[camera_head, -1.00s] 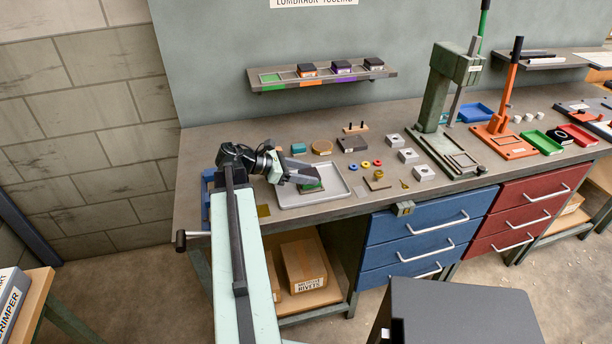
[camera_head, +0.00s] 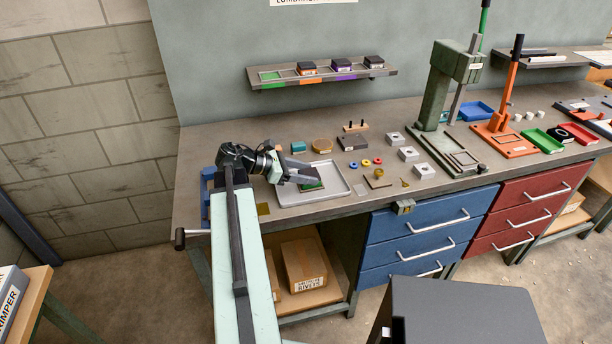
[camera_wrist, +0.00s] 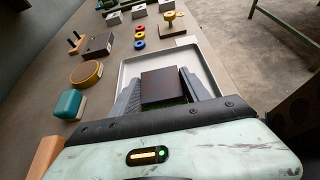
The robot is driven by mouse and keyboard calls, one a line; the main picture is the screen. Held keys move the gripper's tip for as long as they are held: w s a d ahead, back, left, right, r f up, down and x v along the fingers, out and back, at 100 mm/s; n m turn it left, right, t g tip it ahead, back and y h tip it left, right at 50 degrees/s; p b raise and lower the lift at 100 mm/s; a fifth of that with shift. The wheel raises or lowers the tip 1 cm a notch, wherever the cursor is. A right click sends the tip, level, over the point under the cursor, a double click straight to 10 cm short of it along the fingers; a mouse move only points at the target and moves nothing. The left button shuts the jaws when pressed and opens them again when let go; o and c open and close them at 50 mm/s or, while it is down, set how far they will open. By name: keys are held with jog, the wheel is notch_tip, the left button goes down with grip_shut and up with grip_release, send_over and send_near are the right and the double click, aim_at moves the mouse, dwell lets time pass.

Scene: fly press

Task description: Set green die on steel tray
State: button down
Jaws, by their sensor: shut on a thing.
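The green die shows in the wrist view as a dark square block (camera_wrist: 165,86) with a green lower edge, between my gripper's two grey fingers. In the head view its green side (camera_head: 312,184) shows just under the fingertips. My gripper (camera_head: 316,181) is shut on the die, over the steel tray (camera_head: 340,192). The tray is a shallow grey tray near the bench's front edge, and its rim also shows in the wrist view (camera_wrist: 203,58). I cannot tell whether the die touches the tray floor. The fingers hide part of the die.
Behind the tray are a teal block (camera_head: 298,147), a round tan piece (camera_head: 321,146) and a dark block (camera_head: 352,142). Coloured rings (camera_head: 366,162) and a brass piece (camera_head: 378,178) lie to its right. A green fly press (camera_head: 437,100) stands further right. A wall shelf (camera_head: 322,75) holds several dies.

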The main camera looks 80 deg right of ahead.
jog(key=shift+f, duration=0.1)
dwell(0.6)
jog(key=shift+c, duration=2.2)
grip_release()
jog(key=p+v, duration=0.3)
jog(key=v, duration=0.3)
jog(key=shift+w+r, duration=0.2)
jog(key=shift+r, duration=0.1)
jog(key=shift+w+a+r, duration=0.1)
jog(key=shift+w+a, duration=0.25)
jog(key=shift+w, duration=0.15)
